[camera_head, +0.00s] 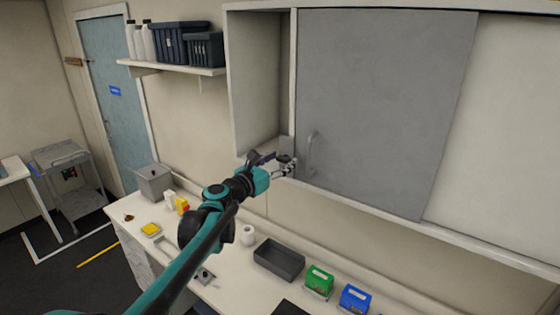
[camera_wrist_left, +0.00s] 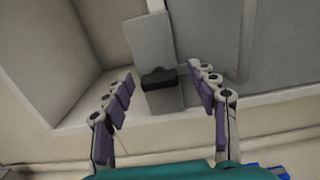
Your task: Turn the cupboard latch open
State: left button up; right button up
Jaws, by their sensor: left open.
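The wall cupboard has a grey sliding door (camera_head: 390,110) with a vertical bar handle (camera_head: 312,153) near its lower left corner. The latch is a small grey block (camera_head: 287,143) at the bottom of the cupboard's upright, left of the handle. In the left wrist view the latch shows as a pale plate with a dark piece (camera_wrist_left: 158,78) on it. My left gripper (camera_head: 286,166) is at the cupboard's lower edge, just below the latch. Its open fingers (camera_wrist_left: 163,92) stand to both sides of the dark piece, with gaps visible. My right gripper is not in view.
The cupboard's left bay (camera_head: 255,85) is open and looks empty. A shelf (camera_head: 175,70) with dark bins and white bottles is to its left. The bench (camera_head: 222,275) below holds a dark tray (camera_head: 279,260), a green box (camera_head: 319,281) and a blue box (camera_head: 354,299).

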pick_arm(q)
jog(key=shift+c, duration=0.3)
jog(key=shift+w, duration=0.1)
jog(key=c, duration=1.1)
jog(key=shift+m, duration=0.3)
jog(key=m+b, duration=0.1)
jog(key=m, duration=0.2)
jog(key=shift+f, duration=0.1)
jog(key=m+b, duration=0.1)
jog(key=m, duration=0.4)
jog(key=shift+b, duration=0.3)
jog(key=m+b, duration=0.1)
jog(key=m, duration=0.3)
jog(key=shift+d+f, duration=0.1)
jog(key=m, duration=0.5)
jog(key=shift+b, duration=0.3)
jog(key=shift+f+m, duration=0.1)
jog(key=shift+m, duration=0.2)
